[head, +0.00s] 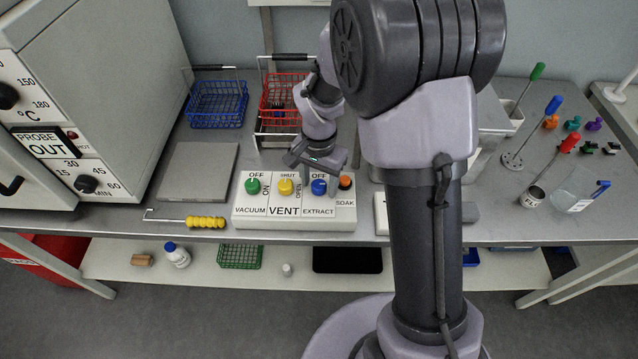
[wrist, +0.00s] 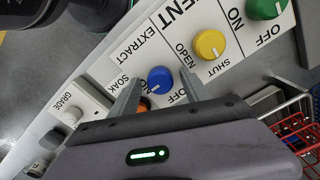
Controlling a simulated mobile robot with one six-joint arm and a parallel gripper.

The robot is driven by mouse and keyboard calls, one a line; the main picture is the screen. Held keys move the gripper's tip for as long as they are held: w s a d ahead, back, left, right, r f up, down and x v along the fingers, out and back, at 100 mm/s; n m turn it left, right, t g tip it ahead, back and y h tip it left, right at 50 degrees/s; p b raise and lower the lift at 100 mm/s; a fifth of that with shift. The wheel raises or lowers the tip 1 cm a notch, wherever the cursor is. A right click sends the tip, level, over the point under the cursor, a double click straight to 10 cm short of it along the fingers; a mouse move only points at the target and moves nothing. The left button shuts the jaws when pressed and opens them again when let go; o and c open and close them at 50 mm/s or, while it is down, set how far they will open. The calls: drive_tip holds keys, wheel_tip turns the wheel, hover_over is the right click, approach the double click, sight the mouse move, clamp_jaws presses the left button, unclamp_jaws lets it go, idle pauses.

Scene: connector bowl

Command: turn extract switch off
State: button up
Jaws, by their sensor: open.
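The extract switch is a blue knob (head: 319,187) on the right part of a white control panel (head: 295,222), above the label EXTRACT. The word OFF is printed beside it; I cannot tell for sure where its pointer stands. My gripper (head: 320,172) is open, pointing down over this knob. In the wrist view the blue knob (wrist: 160,79) lies between the two open fingers of my gripper (wrist: 161,84), with a gap on each side. The fingers do not visibly clamp it. The ON label by this knob is hidden in the head view.
The yellow vent knob (head: 285,187) and orange soak button (head: 345,183) flank the blue knob closely. A green vacuum knob (head: 252,186) is farther left. Red (head: 285,95) and blue (head: 217,103) wire baskets stand behind. A yellow-handled tool (head: 205,222) lies left.

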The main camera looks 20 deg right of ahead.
drive_tip(key=shift+c, duration=0.3)
clamp_jaws()
drive_tip(key=shift+r+n, duration=0.1)
drive_tip(key=shift+n, duration=0.2)
drive_tip(key=n+p, duration=0.2)
drive_tip(key=n, duration=0.1)
drive_tip(key=n+p, duration=0.2)
drive_tip(key=n, duration=0.3)
drive_tip(key=n+p, duration=0.1)
drive_tip(key=n, duration=0.3)
drive_tip(key=shift+n+p, duration=0.3)
drive_tip(key=shift+p, duration=0.05)
drive_tip(key=shift+w+n+p, duration=0.1)
drive_tip(key=shift+n+p, duration=0.75)
drive_tip(key=shift+n, duration=1.45)
